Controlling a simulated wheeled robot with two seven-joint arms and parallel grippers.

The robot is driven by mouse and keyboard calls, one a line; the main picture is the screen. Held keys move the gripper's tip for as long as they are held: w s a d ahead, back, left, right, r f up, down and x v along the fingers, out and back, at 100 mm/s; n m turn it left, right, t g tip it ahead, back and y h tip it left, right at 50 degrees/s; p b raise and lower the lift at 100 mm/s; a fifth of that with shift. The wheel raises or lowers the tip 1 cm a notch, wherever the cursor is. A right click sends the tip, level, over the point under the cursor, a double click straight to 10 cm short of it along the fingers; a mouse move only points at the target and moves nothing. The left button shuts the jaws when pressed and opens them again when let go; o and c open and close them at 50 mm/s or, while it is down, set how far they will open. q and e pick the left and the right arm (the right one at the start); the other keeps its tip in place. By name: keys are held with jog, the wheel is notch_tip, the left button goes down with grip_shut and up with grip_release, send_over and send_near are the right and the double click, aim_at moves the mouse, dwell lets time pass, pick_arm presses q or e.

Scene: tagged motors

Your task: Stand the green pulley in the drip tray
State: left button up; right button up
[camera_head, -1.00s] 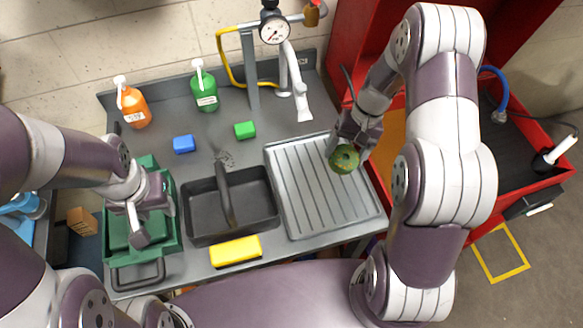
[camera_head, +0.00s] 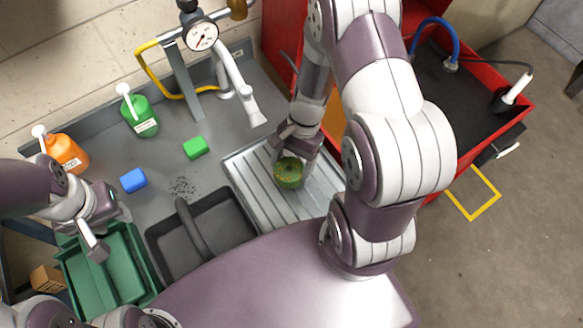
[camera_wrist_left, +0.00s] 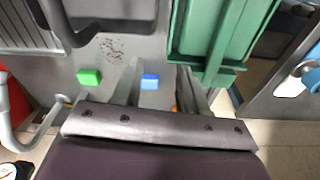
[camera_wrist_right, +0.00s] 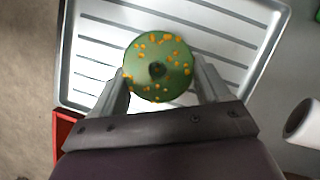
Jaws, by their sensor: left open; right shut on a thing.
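The green pulley (camera_head: 289,172) is a round green part with orange specks and a dark centre hole. It also shows in the right wrist view (camera_wrist_right: 158,68), between the fingers. My right gripper (camera_head: 296,160) is shut on it and holds it over the grey ribbed drip tray (camera_head: 246,176). The tray's rim and ribs show in the right wrist view (camera_wrist_right: 92,50). I cannot tell whether the pulley touches the tray. My left gripper (camera_head: 100,238) is open and empty above the green bin (camera_head: 139,262); its fingers show in the left wrist view (camera_wrist_left: 158,85).
A dark basin (camera_head: 233,214) with a handle lies left of the tray. A green block (camera_head: 195,147), a blue block (camera_head: 133,180), a green bottle (camera_head: 140,115) and an orange bottle (camera_head: 65,152) stand on the counter. A faucet (camera_head: 240,92) rises behind the tray.

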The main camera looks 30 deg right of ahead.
aim_at(292, 173)
jog(key=f, duration=0.2)
jog(key=shift+s+a+f, duration=0.1)
jog(key=shift+s+f, duration=0.2)
jog(key=shift+f, duration=0.05)
jog(key=shift+w+f, duration=0.15)
jog(key=shift+f, duration=0.2)
jog(key=shift+f, duration=0.1)
jog(key=o, duration=1)
